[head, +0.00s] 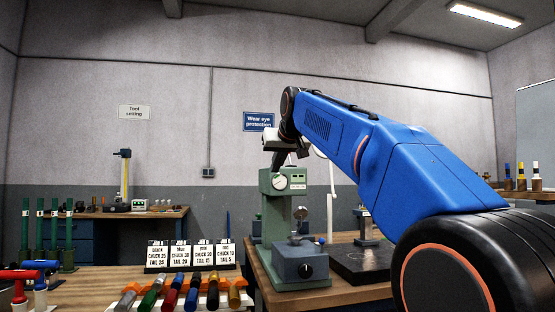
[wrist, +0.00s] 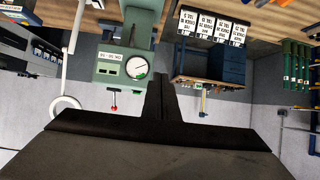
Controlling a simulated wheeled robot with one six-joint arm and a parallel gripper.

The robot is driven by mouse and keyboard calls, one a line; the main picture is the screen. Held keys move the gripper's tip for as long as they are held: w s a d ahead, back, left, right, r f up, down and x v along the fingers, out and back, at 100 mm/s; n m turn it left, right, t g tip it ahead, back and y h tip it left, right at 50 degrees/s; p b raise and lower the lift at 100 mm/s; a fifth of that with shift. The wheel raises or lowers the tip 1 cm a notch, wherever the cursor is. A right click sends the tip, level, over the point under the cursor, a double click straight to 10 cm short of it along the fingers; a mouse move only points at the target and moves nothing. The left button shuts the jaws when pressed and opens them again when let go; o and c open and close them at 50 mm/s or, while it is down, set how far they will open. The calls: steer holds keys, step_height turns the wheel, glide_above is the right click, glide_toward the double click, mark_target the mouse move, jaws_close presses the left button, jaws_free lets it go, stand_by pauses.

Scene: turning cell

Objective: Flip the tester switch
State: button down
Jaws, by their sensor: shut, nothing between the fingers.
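The green tester (head: 276,181) stands on the bench, with a round dial gauge (head: 280,182) on its head. The wrist view looks at it upside down; the tester head (wrist: 112,68) carries the gauge (wrist: 137,67) and a small white label (wrist: 109,56). A short lever with a red ball (wrist: 113,107), which looks like the switch, sticks out of the head's top edge. My gripper (wrist: 160,78) is shut and empty, to the right of the lever there and apart from it. In the head view my gripper (head: 279,160) hangs just above the tester head; the lever cannot be made out.
Job cards (head: 190,256) and a rack of coloured-handled tools (head: 185,292) stand to the left. A dark plate (head: 362,262) lies to the right.

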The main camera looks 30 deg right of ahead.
steer(key=w+d+r, duration=0.2)
steer(key=d+r, duration=0.1)
steer(key=r, duration=0.2)
steer(key=w+d+r+t+h, duration=0.1)
steer(key=w+d+r, duration=0.2)
steer(key=r, duration=0.3)
steer(key=shift+w+m+t, duration=0.3)
steer(key=shift+w+m, duration=0.05)
steer(key=shift+m, duration=0.05)
steer(key=shift+r, duration=0.1)
steer(key=x, duration=1)
steer(key=shift+d, duration=0.1)
steer(key=shift+s+f, duration=0.15)
steer(key=shift+f, duration=0.3)
steer(key=shift+s+f, duration=0.15)
steer(key=shift+f, duration=1.3)
steer(key=shift+f, duration=0.15)
steer(key=shift+f, duration=0.15)
